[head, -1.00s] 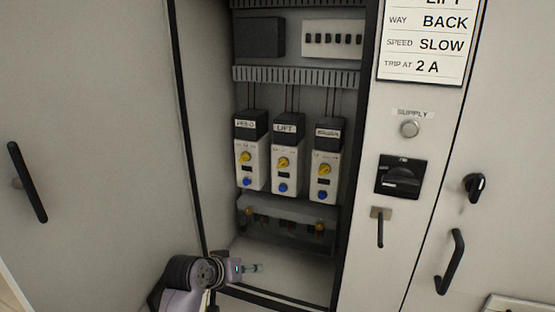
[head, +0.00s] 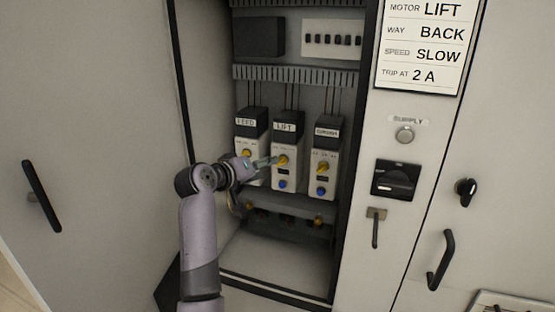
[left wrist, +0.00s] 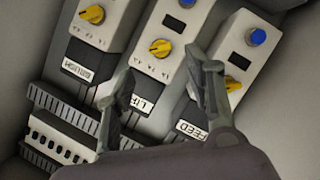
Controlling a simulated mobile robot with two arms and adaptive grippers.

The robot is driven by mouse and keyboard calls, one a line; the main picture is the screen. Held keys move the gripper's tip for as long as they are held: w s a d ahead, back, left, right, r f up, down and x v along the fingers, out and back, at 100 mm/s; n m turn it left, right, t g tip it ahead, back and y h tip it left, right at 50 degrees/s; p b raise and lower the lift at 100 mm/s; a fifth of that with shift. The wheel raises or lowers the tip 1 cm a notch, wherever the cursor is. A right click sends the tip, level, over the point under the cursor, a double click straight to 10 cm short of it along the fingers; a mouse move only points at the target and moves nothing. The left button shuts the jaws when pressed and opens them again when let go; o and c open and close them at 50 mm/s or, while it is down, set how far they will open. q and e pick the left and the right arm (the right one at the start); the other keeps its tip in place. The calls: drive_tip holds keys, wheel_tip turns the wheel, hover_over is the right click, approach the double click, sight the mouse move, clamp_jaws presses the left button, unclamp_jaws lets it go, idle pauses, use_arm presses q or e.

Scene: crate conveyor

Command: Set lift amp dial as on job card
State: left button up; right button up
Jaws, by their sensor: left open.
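The job card (head: 420,45) reads motor LIFT, way BACK, speed SLOW, trip at 2 A. The LIFT unit (head: 286,205) is the middle of three white units in the open cabinet. Its yellow dial (head: 283,161) also shows in the left wrist view (left wrist: 160,47); its small scale marks are too small to read. My left gripper (head: 270,161) is open just in front of the LIFT unit, close to the dial. In the left wrist view the open fingers (left wrist: 162,72) stand on either side of the LIFT unit, with nothing held between them. Contact cannot be told. My right gripper is out of view.
The FEED unit (head: 248,130) is on the left, partly behind my left gripper. A third unit (head: 325,160) stands close on the right.

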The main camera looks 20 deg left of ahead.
sight(280, 163)
use_arm(q)
drive_tip(key=p+x, duration=0.1)
drive_tip(key=x, duration=0.6)
drive_tip(key=shift+w+f, duration=0.1)
drive_tip(key=shift+w, duration=0.15)
drive_tip(key=shift+c, duration=0.3)
clamp_jaws()
